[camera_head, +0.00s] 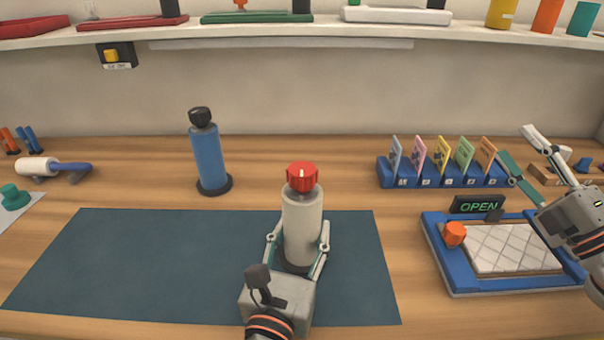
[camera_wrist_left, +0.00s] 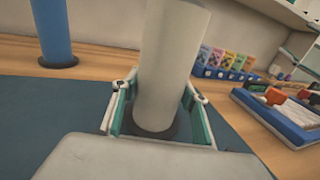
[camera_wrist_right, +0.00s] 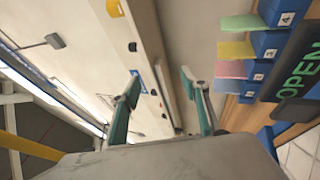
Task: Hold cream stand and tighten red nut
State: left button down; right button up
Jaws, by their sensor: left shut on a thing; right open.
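The cream stand (camera_head: 302,222) stands upright on the dark mat, with the red nut (camera_head: 302,177) on its top. My left gripper (camera_head: 297,248) is shut around the lower part of the stand, one finger on each side. In the left wrist view the cream stand (camera_wrist_left: 168,60) fills the space between the fingers (camera_wrist_left: 158,115), and its top and the nut are out of frame. My right gripper (camera_head: 515,150) is open and empty, raised at the right above the blue tray. Its two fingers (camera_wrist_right: 160,95) show apart in the right wrist view.
A blue stand (camera_head: 208,160) with a black knob is behind the mat (camera_head: 150,265). At the right are a card rack (camera_head: 440,181), an OPEN sign (camera_head: 478,205) and a blue tray (camera_head: 440,270) with an orange knob (camera_head: 454,234). The mat's left part is clear.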

jog(key=w+a+g+y, duration=0.2)
jog(key=a+g+y, duration=0.65)
jog(key=a, duration=0.85)
jog(key=m+g+y, duration=0.3)
jog(key=g, duration=1.2)
send_near(302, 176)
jog(key=shift+h, duration=0.25)
jog(key=a, duration=0.6)
jog(key=a+f, duration=0.1)
jog(key=a, duration=0.3)
jog(key=shift+w, duration=0.2)
jog(key=shift+c, duration=0.3)
jog(key=c, duration=1.1)
